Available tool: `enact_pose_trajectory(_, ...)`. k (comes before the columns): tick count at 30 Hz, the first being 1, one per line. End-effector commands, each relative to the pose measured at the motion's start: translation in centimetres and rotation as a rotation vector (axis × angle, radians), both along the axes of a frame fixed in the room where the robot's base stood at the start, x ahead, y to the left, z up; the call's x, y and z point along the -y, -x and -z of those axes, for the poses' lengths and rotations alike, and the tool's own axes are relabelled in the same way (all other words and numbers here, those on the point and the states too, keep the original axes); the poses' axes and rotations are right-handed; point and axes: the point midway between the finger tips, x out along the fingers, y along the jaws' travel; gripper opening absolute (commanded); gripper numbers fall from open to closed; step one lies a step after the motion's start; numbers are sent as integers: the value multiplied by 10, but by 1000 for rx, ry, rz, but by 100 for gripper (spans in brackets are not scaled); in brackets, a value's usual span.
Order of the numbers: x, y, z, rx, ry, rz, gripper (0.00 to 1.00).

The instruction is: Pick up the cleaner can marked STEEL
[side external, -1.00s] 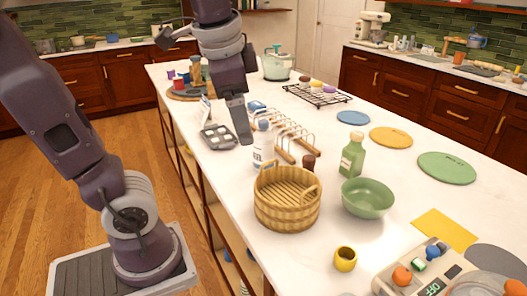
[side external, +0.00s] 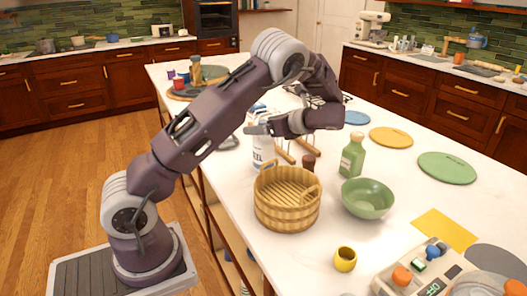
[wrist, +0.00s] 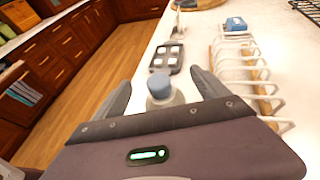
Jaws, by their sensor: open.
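The cleaner can (side external: 263,156) is a white upright bottle with dark lettering, only partly readable, on the white counter behind the wooden basket. My gripper (side external: 258,128) is at the can's upper part and hides its top in the side view. In the wrist view, the can's blue cap (wrist: 159,85) shows between the two spread fingers of my gripper (wrist: 160,88). The fingers are open, with gaps visible on both sides of the cap. The can's lower body is hidden there by my gripper's housing.
A white-pronged rack (wrist: 240,75) stands close to the can's right. A dark tray (wrist: 170,58) lies beyond it. The wooden basket (side external: 287,200), a dark brown-red item (side external: 308,163), a green bottle (side external: 352,155) and a green bowl (side external: 367,199) stand nearby. The counter's left edge is close.

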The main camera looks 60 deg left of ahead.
Motion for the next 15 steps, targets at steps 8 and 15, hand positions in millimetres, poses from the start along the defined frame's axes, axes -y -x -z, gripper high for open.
enact_pose_trajectory(8,0,1,46,-2,1,-2,84)
enact_pose_trajectory(15,-17,7,84,3,0,-6,84)
